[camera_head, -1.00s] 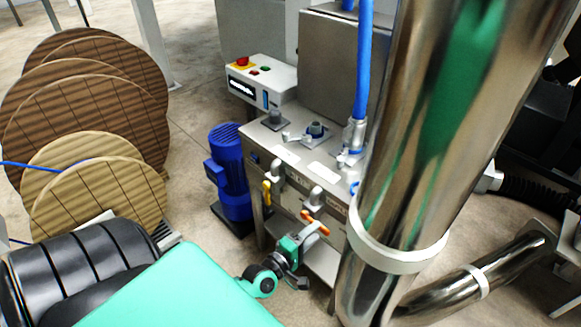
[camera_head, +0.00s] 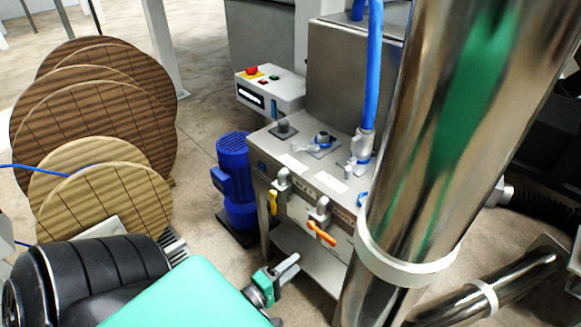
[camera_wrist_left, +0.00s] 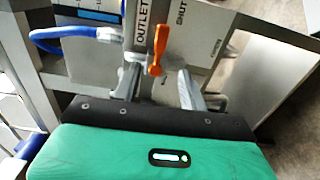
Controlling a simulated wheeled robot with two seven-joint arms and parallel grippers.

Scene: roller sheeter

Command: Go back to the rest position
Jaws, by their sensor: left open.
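My left gripper (camera_head: 288,266) is below and to the left of the orange valve handle (camera_head: 321,233) on the machine's front, apart from it in the head view. In the left wrist view the two fingers (camera_wrist_left: 158,88) are spread and empty, and the orange handle (camera_wrist_left: 157,49) shows beyond and between them, pointing down below the OUTLET lettering. A yellow handle (camera_head: 273,203) hangs on the other valve to the left. My right gripper is not in view.
The steel machine (camera_head: 340,80) stands in front, with a control box (camera_head: 270,92) on its left side. A blue motor (camera_head: 234,178) stands on the floor. Wooden cable reels (camera_head: 95,130) are at the left. A blue hose (camera_head: 372,70) rises from the machine top.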

